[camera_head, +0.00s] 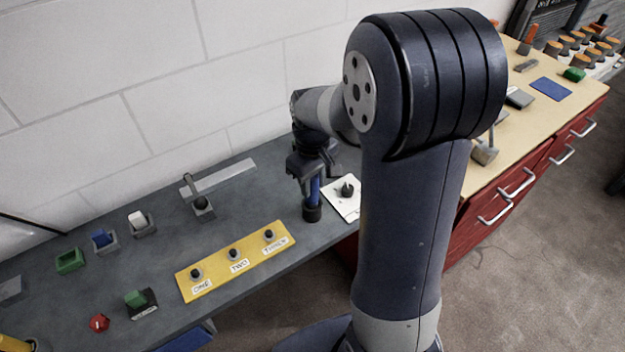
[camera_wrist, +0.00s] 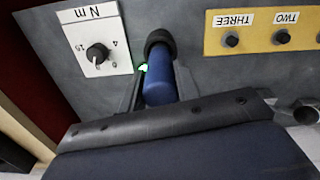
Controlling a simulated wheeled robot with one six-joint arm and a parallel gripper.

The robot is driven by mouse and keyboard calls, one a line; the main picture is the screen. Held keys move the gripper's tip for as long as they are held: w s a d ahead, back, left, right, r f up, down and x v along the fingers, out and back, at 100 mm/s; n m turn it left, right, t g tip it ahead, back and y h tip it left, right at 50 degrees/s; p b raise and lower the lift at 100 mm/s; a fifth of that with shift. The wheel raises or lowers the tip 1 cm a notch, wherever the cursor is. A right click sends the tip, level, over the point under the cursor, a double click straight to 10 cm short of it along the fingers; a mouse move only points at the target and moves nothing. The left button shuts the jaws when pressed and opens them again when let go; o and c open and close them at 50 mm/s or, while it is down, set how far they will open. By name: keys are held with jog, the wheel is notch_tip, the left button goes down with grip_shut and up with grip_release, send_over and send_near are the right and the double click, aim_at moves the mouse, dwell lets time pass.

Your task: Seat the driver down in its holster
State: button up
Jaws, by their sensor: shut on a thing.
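The driver (camera_wrist: 159,80) has a blue body and stands roughly upright between the fingers of my gripper (camera_wrist: 156,92). In the head view the blue driver (camera_head: 314,190) shows below my gripper (camera_head: 312,172), which is shut on it. The holster (camera_head: 312,213) is a dark round cup on the grey bench, directly below the driver. In the wrist view the dark ring of the holster (camera_wrist: 159,42) shows at the driver's far end. The driver's lower end meets or enters the cup; I cannot tell how deep it sits.
A white dial plate marked N m (camera_wrist: 97,40) lies beside the holster. A yellow panel (camera_head: 236,262) with knobs labelled ONE, TWO and THREE is on the other side. A grey bracket (camera_head: 203,207) stands behind. Coloured blocks and a red button (camera_head: 99,323) lie farther left.

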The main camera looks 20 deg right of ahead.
jog(key=shift+f+b, duration=0.55)
jog(key=shift+f, duration=0.25)
jog(key=o, duration=1.2)
jog(key=shift+r, duration=0.15)
notch_tip(320, 180, up, 11)
jog(key=shift+f+b, duration=0.15)
jog(key=shift+b, duration=0.25)
